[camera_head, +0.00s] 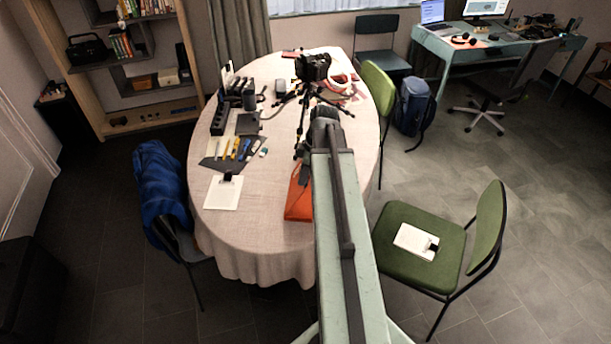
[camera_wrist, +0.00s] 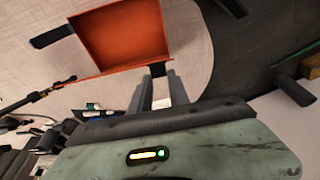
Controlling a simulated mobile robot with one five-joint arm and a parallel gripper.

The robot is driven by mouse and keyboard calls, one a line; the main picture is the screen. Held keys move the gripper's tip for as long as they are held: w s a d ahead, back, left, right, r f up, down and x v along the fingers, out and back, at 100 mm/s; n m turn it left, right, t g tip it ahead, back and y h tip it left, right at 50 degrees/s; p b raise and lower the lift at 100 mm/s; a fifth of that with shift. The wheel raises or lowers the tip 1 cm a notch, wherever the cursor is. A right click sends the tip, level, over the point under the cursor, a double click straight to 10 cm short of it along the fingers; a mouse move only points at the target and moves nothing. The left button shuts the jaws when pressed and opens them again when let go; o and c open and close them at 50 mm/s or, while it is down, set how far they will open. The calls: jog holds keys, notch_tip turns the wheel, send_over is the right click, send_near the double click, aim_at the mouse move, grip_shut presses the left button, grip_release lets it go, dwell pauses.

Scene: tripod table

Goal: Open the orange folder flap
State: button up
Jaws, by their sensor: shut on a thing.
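The orange folder (camera_head: 298,205) lies near the front edge of the round table, partly hidden by my arm in the head view. In the wrist view the orange folder (camera_wrist: 120,32) shows as an orange panel with darker raised edges. My gripper (camera_head: 306,174) is over the folder's right side. In the wrist view my gripper (camera_wrist: 158,78) is at the folder's lower right edge, shut on the edge of the flap. The exact contact is small and hard to see.
The round table (camera_head: 225,250) has a pale cloth. A tripod with a camera (camera_head: 314,67) stands behind the folder. A green chair (camera_head: 425,235) stands to the right, a chair with a blue jacket (camera_head: 160,190) to the left.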

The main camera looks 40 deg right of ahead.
jog(key=shift+w+a+r, duration=0.2)
jog(key=shift+w+a, duration=0.2)
jog(key=shift+w+a+r+p, duration=0.15)
jog(key=shift+w+a+p, duration=0.1)
jog(key=shift+w+a, duration=0.25)
jog(key=shift+w+a+r+p, duration=0.15)
jog(key=shift+w+a+p, duration=0.05)
jog(key=shift+w+a, duration=0.3)
jog(key=shift+w+a+r, duration=0.1)
jog(key=shift+w+a, duration=0.85)
jog(key=shift+a, duration=0.05)
